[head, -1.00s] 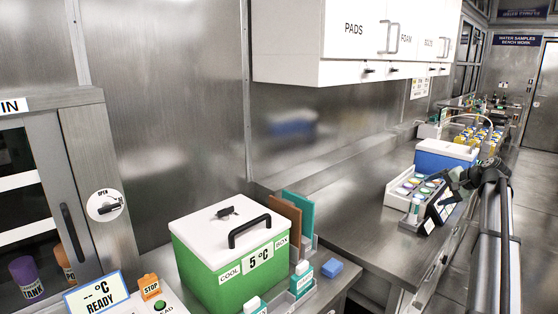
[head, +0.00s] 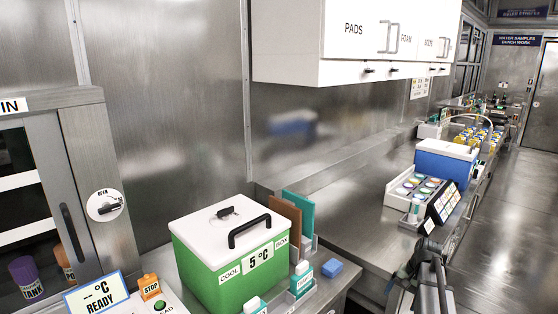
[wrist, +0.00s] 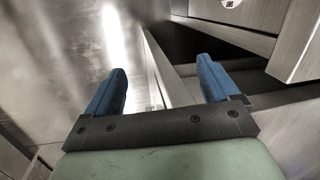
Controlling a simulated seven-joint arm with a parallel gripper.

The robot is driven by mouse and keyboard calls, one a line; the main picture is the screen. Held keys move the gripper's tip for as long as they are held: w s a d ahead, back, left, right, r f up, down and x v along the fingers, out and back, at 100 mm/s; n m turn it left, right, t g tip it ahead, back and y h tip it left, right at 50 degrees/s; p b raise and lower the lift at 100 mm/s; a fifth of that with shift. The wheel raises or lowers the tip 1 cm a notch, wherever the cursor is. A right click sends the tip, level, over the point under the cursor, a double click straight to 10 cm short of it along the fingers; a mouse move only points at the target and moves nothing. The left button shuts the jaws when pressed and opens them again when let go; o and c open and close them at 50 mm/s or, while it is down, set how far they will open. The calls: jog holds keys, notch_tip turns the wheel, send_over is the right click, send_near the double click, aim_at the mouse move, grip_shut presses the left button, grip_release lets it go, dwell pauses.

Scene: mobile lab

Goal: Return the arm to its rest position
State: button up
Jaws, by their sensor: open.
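My gripper (wrist: 163,88) is open in the wrist view, with its two blue fingers wide apart. Nothing is between them. Beyond the fingers are a shiny metal surface and the edges of metal cabinets. In the head view my arm is folded low at the lower right, in front of the right bench. The fingers cannot be made out in that view.
The green cool box (head: 226,263) stands on the near bench with a blue block (head: 332,268) beside it. A white tray of coloured lids (head: 405,199) and a blue-and-white box (head: 445,162) stand on the right bench (head: 350,225). The aisle floor (head: 510,220) at right is clear.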

jog(key=s+a+f+n+g, duration=0.2)
jog(key=s+a+f, duration=0.65)
jog(key=f, duration=0.35)
jog(key=s+a+f+n+g, duration=0.1)
jog(key=s+a+f+g, duration=0.1)
jog(key=s+a+f, duration=0.8)
jog(key=s+a+f+n+g, duration=0.1)
jog(key=s+f, duration=0.3)
jog(key=s, duration=0.5)
jog(key=s+a+f+n+g+h, duration=0.1)
jog(key=s+a+f+n, duration=0.1)
jog(key=s+f, duration=0.3)
jog(key=s+a+f+n+g+h, duration=0.1)
jog(key=s+f, duration=0.3)
jog(key=s, duration=0.9)
jog(key=shift+a+f, duration=0.4)
jog(key=shift+a, duration=0.3)
